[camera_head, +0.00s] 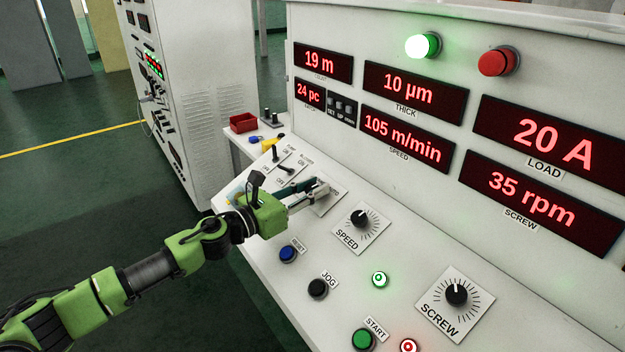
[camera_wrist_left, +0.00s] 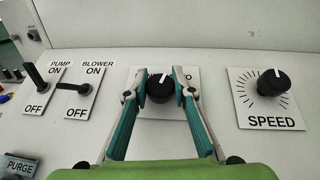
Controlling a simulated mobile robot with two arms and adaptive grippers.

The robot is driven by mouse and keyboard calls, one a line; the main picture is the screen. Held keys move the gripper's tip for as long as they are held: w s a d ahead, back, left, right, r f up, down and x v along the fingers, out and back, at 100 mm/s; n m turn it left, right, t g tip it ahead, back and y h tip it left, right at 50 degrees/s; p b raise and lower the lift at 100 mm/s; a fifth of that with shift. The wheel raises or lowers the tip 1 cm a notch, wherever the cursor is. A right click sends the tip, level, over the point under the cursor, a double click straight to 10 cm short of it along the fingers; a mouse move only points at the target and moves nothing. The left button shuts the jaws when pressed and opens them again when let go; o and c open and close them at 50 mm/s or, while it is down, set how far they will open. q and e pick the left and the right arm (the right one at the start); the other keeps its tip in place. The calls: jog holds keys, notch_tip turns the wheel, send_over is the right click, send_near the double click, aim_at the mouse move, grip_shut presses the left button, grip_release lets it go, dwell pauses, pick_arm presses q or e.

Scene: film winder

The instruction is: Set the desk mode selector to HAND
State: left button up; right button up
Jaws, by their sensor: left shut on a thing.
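The mode selector is a black knob (camera_wrist_left: 160,91) on a white plate (camera_wrist_left: 189,75), seen between the fingers in the left wrist view. Its white pointer mark is at the top of the knob, near upright. The plate's lettering is mostly hidden by the fingers; an "O" shows at the right. My left gripper (camera_head: 321,188) is shut on this knob, with one teal finger at each side. In the head view the selector plate (camera_head: 334,201) is partly covered by the gripper. My right gripper is in neither view.
The SPEED knob (camera_wrist_left: 269,80) is right of the selector. The PUMP switch (camera_wrist_left: 36,76) and BLOWER switch (camera_wrist_left: 75,88) are to its left. A blue RESET button (camera_head: 288,254) and a black JOG button (camera_head: 318,288) lie nearer the desk edge. The display panel (camera_head: 400,90) rises behind.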

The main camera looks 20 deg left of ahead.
pick_arm(q)
jog(key=n+y+p, duration=0.3)
jog(key=n+t+y+p, duration=0.1)
jog(key=n+y+p, duration=0.2)
jog(key=p, duration=0.1)
jog(key=n+y+p, duration=0.3)
jog(key=p, duration=0.1)
jog(key=shift+r+t, duration=0.3)
jog(key=shift+a+f+n+g+y+p, duration=0.15)
jog(key=shift+n+g+y+p, duration=0.35)
jog(key=shift+n+y+p, duration=1.05)
jog(key=shift+f+n+y, duration=0.1)
jog(key=shift+n+y, duration=0.25)
jog(key=o, duration=1.1)
jog(key=shift+s, duration=0.1)
jog(key=shift+s, duration=0.35)
jog(key=v, duration=1.1)
